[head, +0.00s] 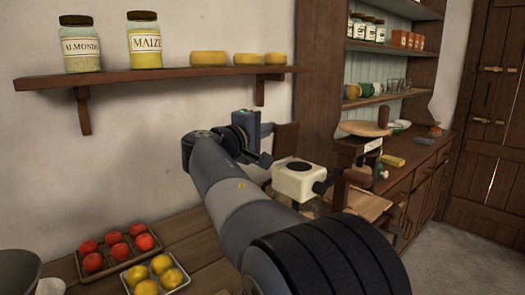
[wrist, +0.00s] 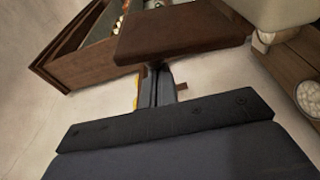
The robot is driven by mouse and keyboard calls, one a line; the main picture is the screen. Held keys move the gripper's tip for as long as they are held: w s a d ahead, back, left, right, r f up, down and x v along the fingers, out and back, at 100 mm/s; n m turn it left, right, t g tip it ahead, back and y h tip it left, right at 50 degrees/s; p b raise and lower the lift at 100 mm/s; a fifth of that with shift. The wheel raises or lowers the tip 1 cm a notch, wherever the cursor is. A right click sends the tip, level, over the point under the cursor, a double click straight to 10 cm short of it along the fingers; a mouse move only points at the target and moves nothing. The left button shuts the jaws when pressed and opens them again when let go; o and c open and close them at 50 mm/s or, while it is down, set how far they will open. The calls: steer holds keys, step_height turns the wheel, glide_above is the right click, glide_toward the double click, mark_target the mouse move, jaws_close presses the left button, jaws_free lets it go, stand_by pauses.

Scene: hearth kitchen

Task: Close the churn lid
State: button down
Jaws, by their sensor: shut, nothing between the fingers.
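A cream block with a dark round top (head: 298,180) and a crank-like handle at its right side stands right of my arm in the head view; it looks like the churn's top. A brown wooden panel (head: 286,146) stands raised behind it, probably the open lid. In the wrist view the brown panel (wrist: 182,32) lies just beyond my fingertips, and a cream body (wrist: 272,12) shows at the upper right. My gripper (head: 267,131) is shut and empty, close to the panel's left side; its fingers also show in the wrist view (wrist: 157,70). I cannot tell whether they touch the panel. My arm hides the churn's lower part.
A wall shelf (head: 170,74) with jars and cheeses runs above my gripper. A tray of red fruit (head: 118,256) and a tray of yellow fruit (head: 157,277) sit at the lower left. A balance-like stand (head: 366,130) and a dresser (head: 425,160) are to the right.

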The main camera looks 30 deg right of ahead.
mark_target(284, 133)
steer(key=s+m+b, duration=0.1)
steer(key=m+b, duration=0.1)
steer(key=b, duration=0.2)
steer(key=s+m+h+b, duration=0.1)
steer(key=s+m+b, duration=0.1)
steer(key=m+b, duration=0.1)
steer(key=s+m+b, duration=0.2)
steer(key=b, duration=0.3)
steer(key=shift+s+d+m+h, duration=0.1)
steer(key=shift+d+m+h, duration=0.25)
steer(key=shift+m+h, duration=0.05)
steer(key=s+m+b, duration=0.1)
steer(key=b, duration=0.1)
steer(key=m+b, duration=0.2)
steer(key=shift+s+d+f+g+h, duration=0.1)
steer(key=shift+s+f+g+h, duration=0.1)
steer(key=shift+s+g+h, duration=0.15)
steer(key=s+m+b, duration=0.1)
steer(key=m+b, duration=0.1)
steer(key=s+m+g+b, duration=0.1)
steer(key=m+b, duration=0.1)
steer(key=shift+d+f+h, duration=0.15)
steer(key=shift+f+h, duration=0.1)
steer(key=shift+f, duration=0.15)
steer(key=shift+s+d+f+b, duration=0.1)
steer(key=shift+s+f+b, duration=0.3)
steer(key=shift+s+b, duration=0.25)
steer(key=shift+s, duration=0.1)
